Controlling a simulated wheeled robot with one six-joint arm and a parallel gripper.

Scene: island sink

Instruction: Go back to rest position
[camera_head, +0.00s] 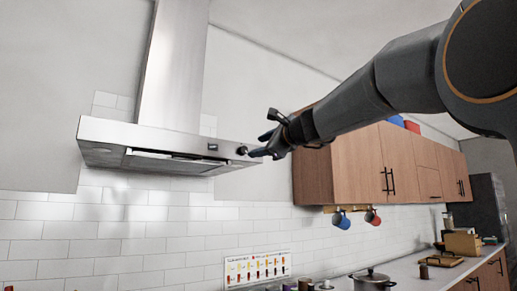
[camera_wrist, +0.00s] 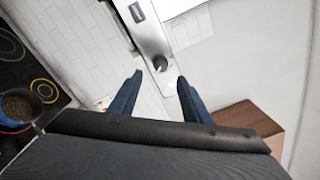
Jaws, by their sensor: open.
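My gripper (camera_head: 262,145) is raised at the right end of the range hood's front panel in the head view. In the wrist view, my gripper (camera_wrist: 156,88) shows two dark blue fingers spread apart with nothing between them. The steel range hood (camera_head: 150,140) hangs on the tiled wall. A round dark knob (camera_head: 242,150) sits on its front panel, close to the fingertips. In the wrist view the knob (camera_wrist: 160,63) lies just beyond and between the fingertips; it appears apart from both fingers.
Wooden wall cabinets (camera_head: 350,165) stand right of the hood, close to my forearm. A blue mug (camera_head: 341,220) and a red mug (camera_head: 373,217) hang below them. A lidded pot (camera_head: 372,281) stands on the counter. The wrist view shows a filled pan (camera_wrist: 20,108) on the black hob (camera_wrist: 12,75).

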